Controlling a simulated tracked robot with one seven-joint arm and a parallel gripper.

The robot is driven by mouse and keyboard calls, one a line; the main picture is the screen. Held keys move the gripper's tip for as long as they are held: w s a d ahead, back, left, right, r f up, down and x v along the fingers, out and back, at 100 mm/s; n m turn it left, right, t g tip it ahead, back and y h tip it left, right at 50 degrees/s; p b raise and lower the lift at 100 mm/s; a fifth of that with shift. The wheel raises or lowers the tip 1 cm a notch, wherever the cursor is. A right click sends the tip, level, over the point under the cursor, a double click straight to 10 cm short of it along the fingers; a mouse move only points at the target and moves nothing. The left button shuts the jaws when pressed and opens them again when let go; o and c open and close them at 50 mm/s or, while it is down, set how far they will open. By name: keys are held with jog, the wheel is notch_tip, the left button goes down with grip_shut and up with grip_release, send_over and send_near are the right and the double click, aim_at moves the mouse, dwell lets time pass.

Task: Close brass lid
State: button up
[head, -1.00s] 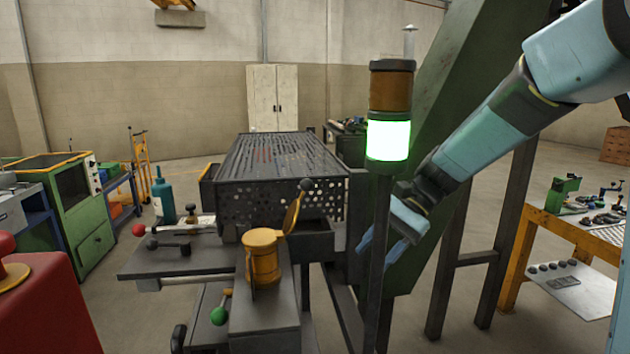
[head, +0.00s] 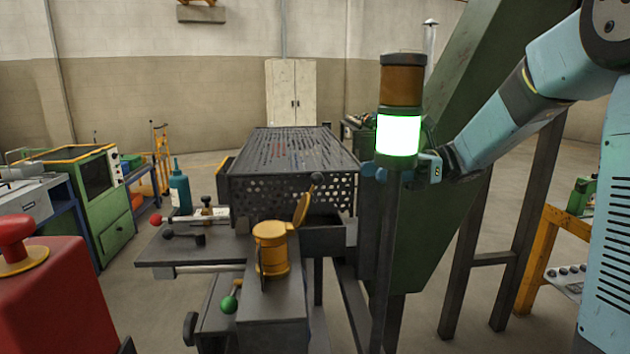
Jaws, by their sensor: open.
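A brass pot (head: 270,250) stands upright on a dark metal block in the lower middle of the head view. Its brass lid (head: 301,210) is hinged at the pot's right side and stands raised, tilted up to the right, with a dark round knob at its top. The jaws are open, and I see nothing held.
A signal tower with a green-white light (head: 398,136) stands between my arm and the pot. A perforated dark box (head: 290,180) is behind the pot. Levers with red and green knobs (head: 229,304) are left of it. A red button box (head: 55,300) is at the lower left.

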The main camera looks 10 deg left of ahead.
aim_at(323, 179)
jog(key=x, duration=1.3)
grip_shut()
dwell(0.5)
